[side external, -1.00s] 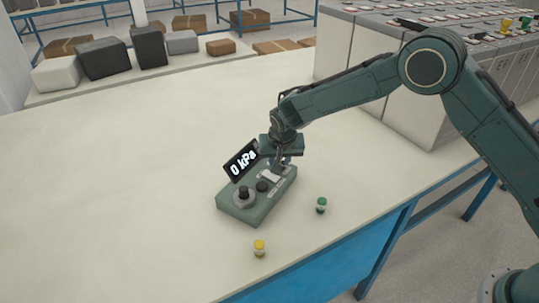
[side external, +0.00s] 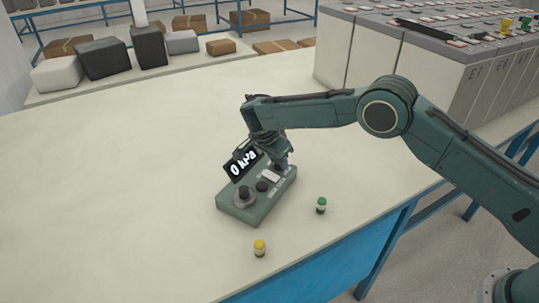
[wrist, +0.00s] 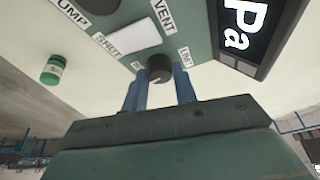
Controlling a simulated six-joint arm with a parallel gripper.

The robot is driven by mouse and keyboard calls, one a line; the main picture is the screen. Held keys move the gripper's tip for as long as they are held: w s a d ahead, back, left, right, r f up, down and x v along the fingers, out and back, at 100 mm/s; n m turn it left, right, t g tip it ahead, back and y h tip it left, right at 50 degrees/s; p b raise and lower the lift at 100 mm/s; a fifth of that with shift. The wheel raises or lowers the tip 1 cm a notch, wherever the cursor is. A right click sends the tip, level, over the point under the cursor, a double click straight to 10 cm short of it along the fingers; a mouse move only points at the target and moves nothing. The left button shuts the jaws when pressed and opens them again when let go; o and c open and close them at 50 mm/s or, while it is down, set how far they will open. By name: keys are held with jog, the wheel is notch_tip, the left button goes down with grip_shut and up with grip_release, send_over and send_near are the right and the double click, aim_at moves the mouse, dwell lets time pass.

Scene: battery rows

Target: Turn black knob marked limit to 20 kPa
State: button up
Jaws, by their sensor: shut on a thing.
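The green control box (side external: 255,209) sits on the table with a tilted black display (side external: 236,167) that reads 0 kPa. In the wrist view, the black limit knob (wrist: 160,68) is at the box's edge, beside a label that appears to read LIMIT. My gripper (wrist: 158,88) has its two blue fingers on either side of this knob and is shut on it. In the side view, my gripper (side external: 282,163) is at the far end of the box and hides the knob. The display also shows in part in the wrist view (wrist: 245,35).
Two other black knobs, one large (side external: 244,192) and one smaller (side external: 262,186), and a pale plate (side external: 271,174) are on the box. A green-capped bottle (side external: 321,205) and a yellow-capped bottle (side external: 259,248) stand nearby. The table's left side is clear.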

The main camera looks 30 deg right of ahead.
jog(key=shift+m+g, duration=0.3)
jog(key=shift+m, duration=0.7)
jog(key=o, duration=0.7)
jog(key=shift+n, duration=0.6)
